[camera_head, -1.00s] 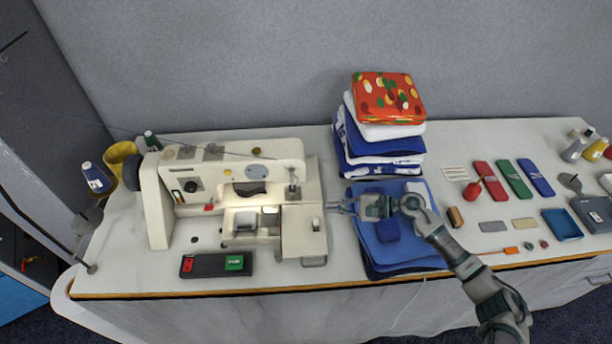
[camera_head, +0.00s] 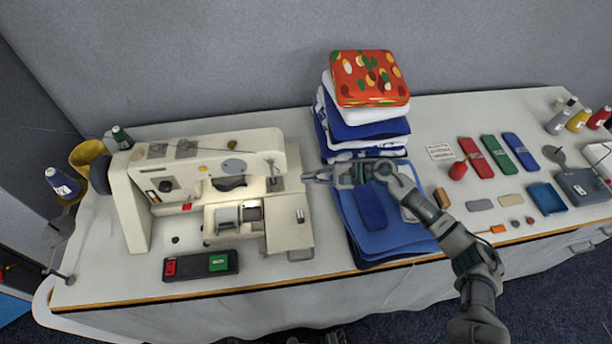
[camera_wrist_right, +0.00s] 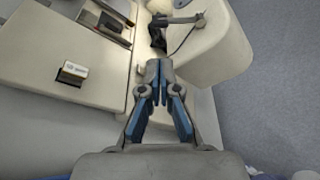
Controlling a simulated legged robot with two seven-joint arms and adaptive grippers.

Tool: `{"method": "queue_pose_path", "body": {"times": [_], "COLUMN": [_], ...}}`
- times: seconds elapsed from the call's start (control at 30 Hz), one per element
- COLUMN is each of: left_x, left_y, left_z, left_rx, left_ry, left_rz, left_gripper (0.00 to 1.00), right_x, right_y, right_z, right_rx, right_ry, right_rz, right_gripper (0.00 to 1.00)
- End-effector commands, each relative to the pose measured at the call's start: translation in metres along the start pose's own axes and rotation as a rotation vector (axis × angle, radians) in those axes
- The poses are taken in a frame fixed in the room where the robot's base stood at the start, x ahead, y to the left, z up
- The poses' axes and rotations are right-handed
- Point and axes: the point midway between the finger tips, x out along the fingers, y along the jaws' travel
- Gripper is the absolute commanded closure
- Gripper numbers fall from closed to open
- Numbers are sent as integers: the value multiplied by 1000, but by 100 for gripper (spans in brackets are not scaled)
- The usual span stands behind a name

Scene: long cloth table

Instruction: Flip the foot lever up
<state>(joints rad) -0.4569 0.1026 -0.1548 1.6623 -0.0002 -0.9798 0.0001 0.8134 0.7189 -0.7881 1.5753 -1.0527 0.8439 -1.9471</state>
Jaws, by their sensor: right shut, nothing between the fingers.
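The cream sewing machine (camera_head: 215,190) stands on the left half of the table, its needle end towards my right arm. My right gripper (camera_head: 310,177) reaches in from the right, with its shut, empty fingertips just beside that end. In the right wrist view the gripper (camera_wrist_right: 157,70) points at a small dark part with a thin metal arm (camera_wrist_right: 157,38) on the machine's end. The fingertips look close to it; I cannot tell whether they touch. I cannot clearly make out the foot lever.
Folded blue cloths (camera_head: 385,235) lie under my right forearm. A black switch box (camera_head: 200,266) lies before the machine. Small sewing items lie at the right.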

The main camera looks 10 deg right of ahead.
Motion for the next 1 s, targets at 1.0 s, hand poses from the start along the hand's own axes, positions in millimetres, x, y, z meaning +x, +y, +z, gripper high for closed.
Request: {"method": "queue_pose_path", "body": {"times": [1.0], "left_x": [21], "left_y": [0], "left_z": [18], "left_rx": [4], "left_ry": [-13], "left_rz": [0], "left_gripper": [47], "right_x": [76], "right_y": [0], "right_z": [1], "right_rx": [6], "right_ry": [0], "right_rz": [2], "right_gripper": [100]}}
